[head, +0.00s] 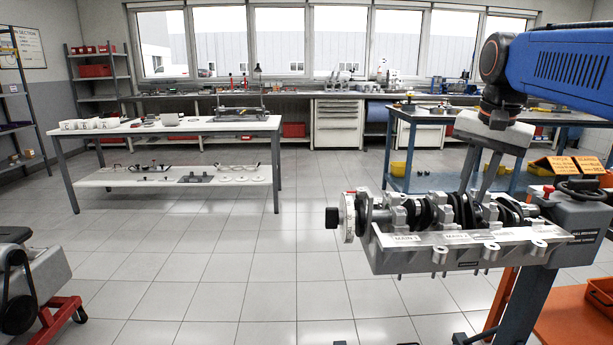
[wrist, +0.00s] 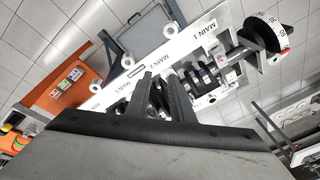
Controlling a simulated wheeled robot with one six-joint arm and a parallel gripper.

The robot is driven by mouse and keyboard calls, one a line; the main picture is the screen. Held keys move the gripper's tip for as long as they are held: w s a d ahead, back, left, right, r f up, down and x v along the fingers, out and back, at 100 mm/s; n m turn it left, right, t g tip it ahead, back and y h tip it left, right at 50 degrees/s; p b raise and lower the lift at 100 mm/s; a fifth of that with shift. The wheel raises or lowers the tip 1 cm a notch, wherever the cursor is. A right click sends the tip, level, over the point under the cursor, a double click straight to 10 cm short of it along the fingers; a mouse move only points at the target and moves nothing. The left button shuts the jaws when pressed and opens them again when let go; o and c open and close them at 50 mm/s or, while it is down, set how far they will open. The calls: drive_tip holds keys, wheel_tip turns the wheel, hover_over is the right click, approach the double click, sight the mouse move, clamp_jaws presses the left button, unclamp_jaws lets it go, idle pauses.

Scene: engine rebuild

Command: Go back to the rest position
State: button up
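My gripper (head: 474,190) points down over the engine block (head: 450,252) on its stand, with its two fingers apart. The fingertips are at or just above the crankshaft (head: 434,212); I cannot tell whether they touch it. In the wrist view my gripper (wrist: 160,76) shows a gap between the fingers, with the dark crankshaft (wrist: 205,78) behind and nothing clearly held. The crankshaft lies along the block among several bearing caps, with a pale marked wheel (head: 348,217) at its left end. The block carries labels reading MAIN.
A white-topped table (head: 190,127) with parts stands at the left back. A blue workbench (head: 400,180) stands behind the block. An orange tray (head: 575,318) is at the lower right. Another engine stand (head: 40,290) is at the lower left. The tiled floor between is clear.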

drive_tip(key=s+a+f+n+t, duration=0.1)
drive_tip(key=s+a+f+n, duration=0.2)
drive_tip(key=s+f, duration=0.7)
drive_tip(key=s+a+f+n+t, duration=0.1)
drive_tip(key=s+a+f+n, duration=0.2)
drive_tip(key=s+f, duration=0.7)
wheel_tip(320, 180, down, 4)
drive_tip(key=shift+f+n, duration=0.15)
drive_tip(key=shift+n, duration=1.05)
drive_tip(key=shift+s, duration=0.1)
